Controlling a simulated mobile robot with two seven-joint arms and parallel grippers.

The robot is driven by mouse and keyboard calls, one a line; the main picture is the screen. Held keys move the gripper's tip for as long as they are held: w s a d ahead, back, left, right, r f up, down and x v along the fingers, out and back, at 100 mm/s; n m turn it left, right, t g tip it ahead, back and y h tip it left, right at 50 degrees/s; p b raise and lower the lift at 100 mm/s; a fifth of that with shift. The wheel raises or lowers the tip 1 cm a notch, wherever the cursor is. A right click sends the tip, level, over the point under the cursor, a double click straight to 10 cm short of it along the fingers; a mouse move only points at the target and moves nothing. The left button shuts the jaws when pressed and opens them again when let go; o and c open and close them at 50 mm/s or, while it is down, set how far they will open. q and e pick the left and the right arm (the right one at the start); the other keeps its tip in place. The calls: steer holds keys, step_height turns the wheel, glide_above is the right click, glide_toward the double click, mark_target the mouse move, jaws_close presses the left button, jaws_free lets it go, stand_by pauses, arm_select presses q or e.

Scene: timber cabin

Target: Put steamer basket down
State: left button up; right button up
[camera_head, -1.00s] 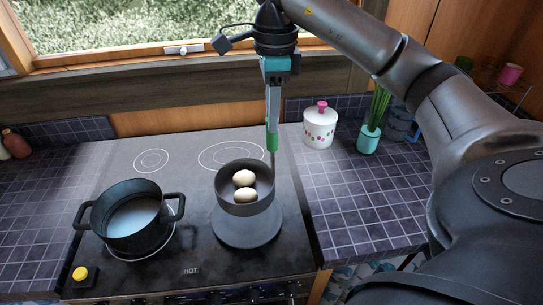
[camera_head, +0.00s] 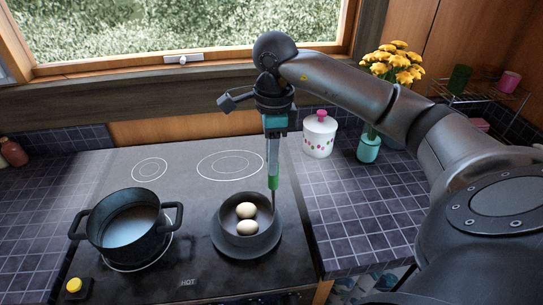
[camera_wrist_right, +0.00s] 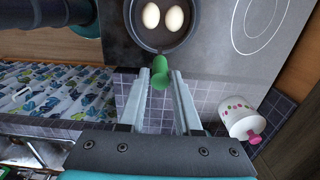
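The steamer basket (camera_head: 234,208) is a dark round bowl holding two pale eggs (camera_head: 246,219). It sits low over a wider dark grey round base (camera_head: 228,249) at the front right of the stove; whether its underside touches is hidden. My right gripper (camera_head: 273,183) points down at the basket's back right edge. In the right wrist view, the gripper (camera_wrist_right: 164,75) has its fingertips on either side of the basket's green handle (camera_wrist_right: 160,74), shut on it. The basket (camera_wrist_right: 168,45) and eggs show beyond. My left gripper is not in view.
A black two-handled pot (camera_head: 108,240) with pale liquid stands on the front left burner of the stove (camera_head: 190,190). Behind, the stovetop is clear. A white lidded jar (camera_head: 318,138) and a teal vase of yellow flowers (camera_head: 369,148) stand on the tiled counter at right.

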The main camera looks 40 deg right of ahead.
steer(key=o, duration=0.4)
steer(key=shift+c, duration=0.2)
steer(key=shift+r, duration=0.1)
step_height(320, 180, up, 12)
steer(key=p, duration=0.2)
steer(key=shift+d, duration=0.15)
steer(key=shift+s, duration=0.15)
stand_by(0.4)
